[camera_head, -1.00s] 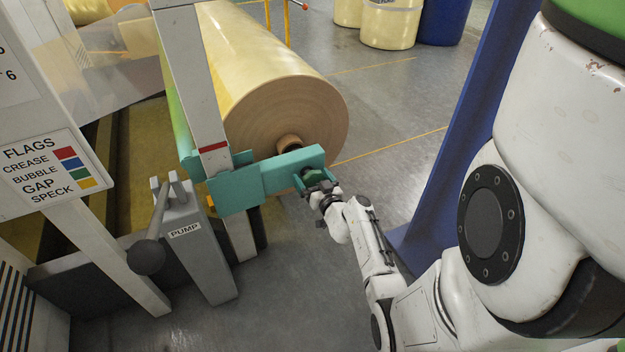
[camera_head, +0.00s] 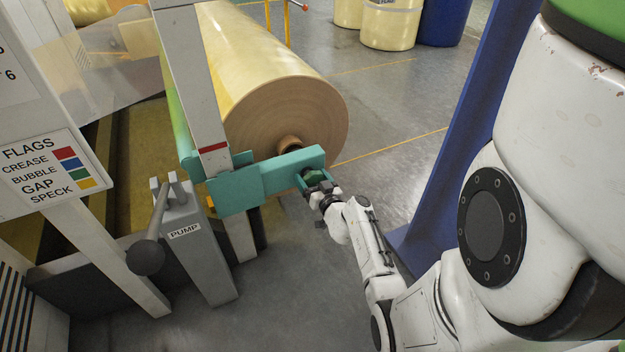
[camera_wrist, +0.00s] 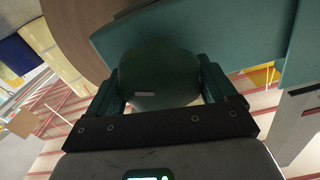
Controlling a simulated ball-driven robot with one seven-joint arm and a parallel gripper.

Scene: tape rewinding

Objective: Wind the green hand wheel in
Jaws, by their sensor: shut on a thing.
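The green hand wheel (camera_head: 314,176) sits at the right end of a teal arm bracket (camera_head: 290,166) in the head view. In the wrist view the wheel (camera_wrist: 158,75) is a dark green rounded knob with a small pale mark on it. My gripper (camera_head: 316,184) is at the wheel. In the wrist view its two teal fingers (camera_wrist: 160,92) stand on either side of the wheel and are shut on it. The far side of the wheel is hidden by the bracket and the gripper.
A large yellow film roll (camera_head: 285,105) lies behind the bracket. A grey upright post (camera_head: 192,75) and a pump (camera_head: 190,240) with a lever stand to the left. A blue post (camera_head: 455,140) stands near my arm. Grey floor (camera_head: 390,95) is clear behind.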

